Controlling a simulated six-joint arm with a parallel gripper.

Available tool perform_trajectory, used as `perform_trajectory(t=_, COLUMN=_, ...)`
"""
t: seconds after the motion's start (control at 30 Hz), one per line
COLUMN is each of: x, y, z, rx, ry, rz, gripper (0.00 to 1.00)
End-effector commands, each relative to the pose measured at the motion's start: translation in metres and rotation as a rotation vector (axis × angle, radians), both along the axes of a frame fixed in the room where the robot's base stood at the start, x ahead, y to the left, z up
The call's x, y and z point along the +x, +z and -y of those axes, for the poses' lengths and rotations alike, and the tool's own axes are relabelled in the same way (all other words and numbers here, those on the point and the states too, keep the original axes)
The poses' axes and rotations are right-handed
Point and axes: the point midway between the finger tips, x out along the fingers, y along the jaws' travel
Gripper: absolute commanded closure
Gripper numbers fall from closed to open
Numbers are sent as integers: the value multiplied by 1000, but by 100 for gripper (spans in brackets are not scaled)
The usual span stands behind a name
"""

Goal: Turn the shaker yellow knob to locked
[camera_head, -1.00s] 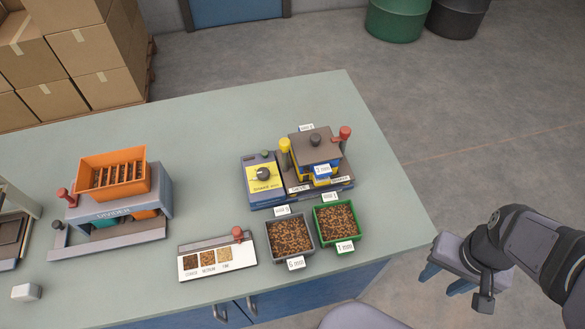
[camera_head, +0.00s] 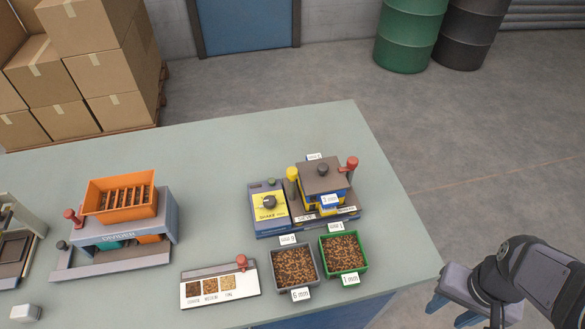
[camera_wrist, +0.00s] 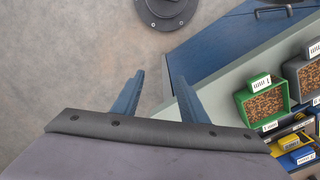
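The shaker (camera_head: 306,196) stands at the right part of the bench, with a sieve stack under a dark lid. A yellow knob (camera_head: 292,174) tops a post at the stack's left side. A red knob (camera_head: 352,163) is on the right side. The lettering by the knobs is too small to read surely. My gripper (camera_head: 452,312) is off the bench's right edge, well away from the shaker. In the wrist view my gripper (camera_wrist: 157,88) has its two blue fingers apart with nothing between them.
A grey tray (camera_head: 316,280) and a green tray (camera_head: 364,256) of brown pellets stand in front of the shaker. A dial box (camera_head: 255,217) adjoins it on the left. An orange-topped divider (camera_head: 172,222) and a sample board (camera_head: 216,301) are farther left.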

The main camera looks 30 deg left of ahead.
Motion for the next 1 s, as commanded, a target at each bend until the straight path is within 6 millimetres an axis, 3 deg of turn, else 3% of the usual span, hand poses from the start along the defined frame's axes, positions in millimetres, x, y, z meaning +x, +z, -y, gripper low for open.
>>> perform_trajectory(t=0.17, x=36, y=11, z=-27, rx=21, ry=143, rz=29, gripper=61)
perform_trajectory(t=0.27, x=66, y=24, z=-58, rx=44, ry=285, rz=56, gripper=61)
perform_trajectory(t=0.4, x=104, y=48, z=-121, rx=90, ry=536, rz=101, gripper=61)
perform_trajectory(t=0.5, x=121, y=68, z=-173, rx=128, ry=727, rz=135, gripper=61)
perform_trajectory(t=0.63, x=129, y=94, z=-244, rx=181, ry=976, rz=182, gripper=61)
perform_trajectory(t=0.8, x=118, y=124, z=-322, rx=244, ry=1258, rz=239, gripper=61)
perform_trajectory(t=1.0, x=99, y=147, z=-375, rx=291, ry=1463, rz=287, gripper=61)
